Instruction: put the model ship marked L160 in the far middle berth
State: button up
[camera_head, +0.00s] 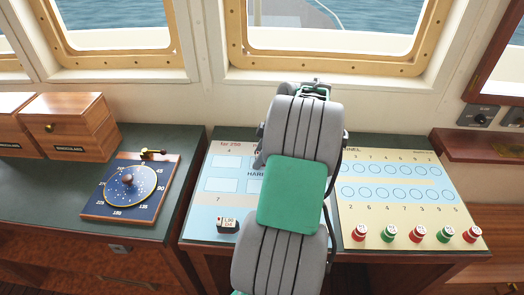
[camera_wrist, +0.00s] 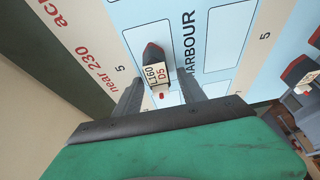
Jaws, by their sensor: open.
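The model ship marked L160 (camera_wrist: 156,76) shows in the wrist view, with a dark hull and a cream label reading L160 D5. It lies on the harbour chart between the two fingers of my gripper (camera_wrist: 160,90). The fingers are apart, one on each side of it; I cannot tell whether either touches it. In the head view my arm hides this ship and the fingers. The harbour chart (camera_head: 200,208) has white outlined berths, also in the wrist view (camera_wrist: 224,40). The ship's end is close to a berth outline; which berth is not clear.
Another small labelled ship (camera_head: 228,224) stands at the chart's front left. A ship also shows at the wrist view's right edge (camera_wrist: 298,74). A channel board (camera_head: 400,208) with red and green buoys (camera_head: 416,233) lies right. A compass board (camera_head: 130,187) and wooden boxes (camera_head: 70,128) stand left.

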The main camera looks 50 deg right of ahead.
jog(key=p+v, duration=0.3)
jog(key=v, duration=0.9)
jog(key=w+a+r+m, duration=0.1)
jog(key=w+a, duration=0.2)
jog(key=a, duration=0.5)
jog(key=w+a+r+m+h, duration=0.1)
jog(key=w+a, duration=0.1)
jog(key=a, duration=0.6)
jog(key=w+a+r+m, duration=0.1)
jog(key=w+a+m, duration=0.15)
jog(key=a, duration=0.55)
jog(key=s+a+f+m+h, duration=0.1)
jog(key=s+a+f+m, duration=0.2)
jog(key=s+a, duration=0.6)
jog(key=a+f, duration=0.1)
jog(key=a, duration=0.3)
jog(key=shift+s+f+h+b, duration=0.15)
jog(key=shift+s+h+b, duration=0.15)
jog(key=shift+s+h, duration=0.1)
jog(key=shift+a, duration=0.1)
